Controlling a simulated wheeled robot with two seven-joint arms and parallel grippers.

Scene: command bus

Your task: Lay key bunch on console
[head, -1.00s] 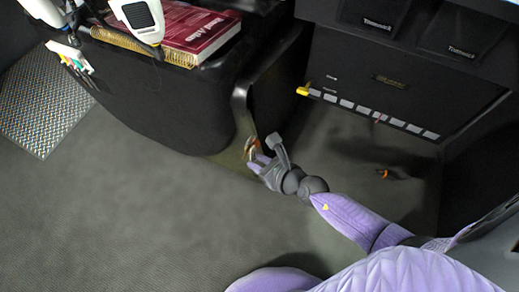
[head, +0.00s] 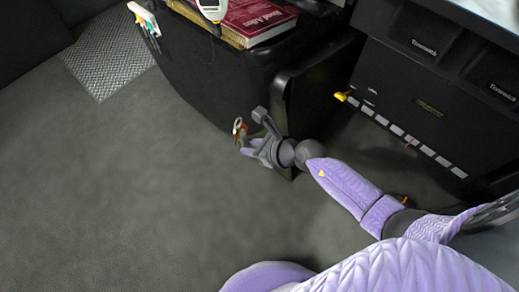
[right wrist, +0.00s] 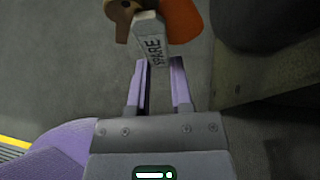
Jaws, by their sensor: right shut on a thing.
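The key bunch (right wrist: 152,42) shows in the right wrist view, with a grey tag reading SPARE, an orange piece and a brown piece. My right gripper (right wrist: 160,70) is shut on the tag end. In the head view, the key bunch (head: 239,127) hangs at the tips of my right gripper (head: 248,146), in front of the low right part of a black unit (head: 235,85), which looks like the console. Its top is mostly cut off by the picture's upper edge. My left gripper is not in view.
A red book (head: 257,20) and a white handset (head: 212,9) lie on the black unit. Pens (head: 147,22) are clipped at its left end. A dark cabinet with a label strip (head: 405,135) stands at right. Grey floor (head: 130,190) is clear at left.

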